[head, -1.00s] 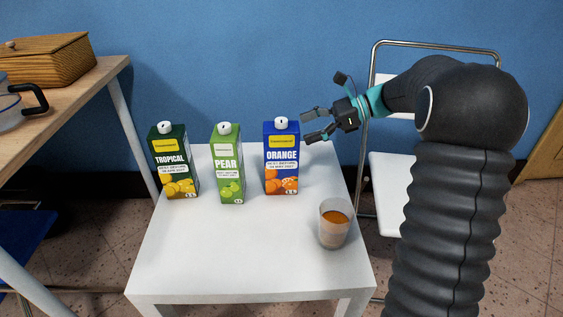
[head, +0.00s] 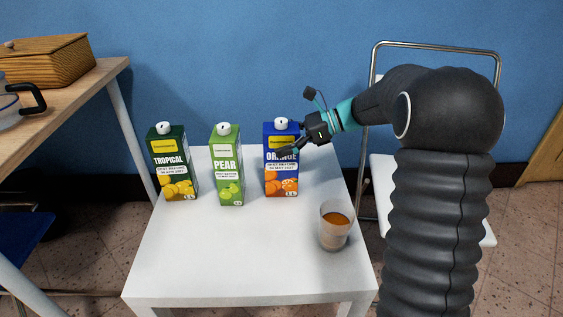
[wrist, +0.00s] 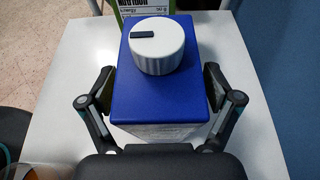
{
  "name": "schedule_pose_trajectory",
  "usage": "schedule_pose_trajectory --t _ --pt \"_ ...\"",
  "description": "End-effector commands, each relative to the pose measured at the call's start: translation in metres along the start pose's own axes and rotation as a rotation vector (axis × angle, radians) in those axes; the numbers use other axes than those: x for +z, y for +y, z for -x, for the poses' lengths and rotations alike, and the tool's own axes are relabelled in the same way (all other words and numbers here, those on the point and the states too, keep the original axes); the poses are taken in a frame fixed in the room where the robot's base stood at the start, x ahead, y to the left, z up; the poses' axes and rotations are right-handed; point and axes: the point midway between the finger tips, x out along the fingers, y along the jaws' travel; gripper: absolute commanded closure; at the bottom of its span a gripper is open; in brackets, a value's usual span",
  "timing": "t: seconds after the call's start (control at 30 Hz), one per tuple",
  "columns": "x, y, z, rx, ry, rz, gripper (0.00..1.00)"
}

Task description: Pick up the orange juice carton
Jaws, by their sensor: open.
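The orange juice carton (head: 281,180) is blue with a white cap and stands upright at the right end of a row on the small white table (head: 235,255). My gripper (head: 284,140) is at the carton's upper part, with one finger across its front in the head view. In the wrist view the carton's blue top (wrist: 160,95) and white cap lie between the two open fingers of my gripper (wrist: 160,100). One finger is on each side, close to the carton. I cannot tell whether either finger touches it. Part of the carton's label is hidden by the finger.
A green pear carton (head: 228,175) and a dark green tropical carton (head: 173,170) stand to the left. A glass with orange drink (head: 335,232) stands at the table's front right. A metal-framed chair (head: 384,190) is behind my arm. The table's front left is clear.

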Motion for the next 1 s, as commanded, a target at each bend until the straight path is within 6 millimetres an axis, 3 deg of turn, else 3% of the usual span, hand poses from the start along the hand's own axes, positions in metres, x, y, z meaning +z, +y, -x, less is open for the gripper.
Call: schedule_pose_trajectory --t 0.03,0.33,1.0 --pt "0.0001 0.0000 0.0002 0.000 0.000 0.000 0.23" --pt "0.0000 0.0001 0.0000 0.001 0.000 0.000 0.98" --pt "0.0015 0.0003 -0.0001 0.002 0.000 0.000 1.00"
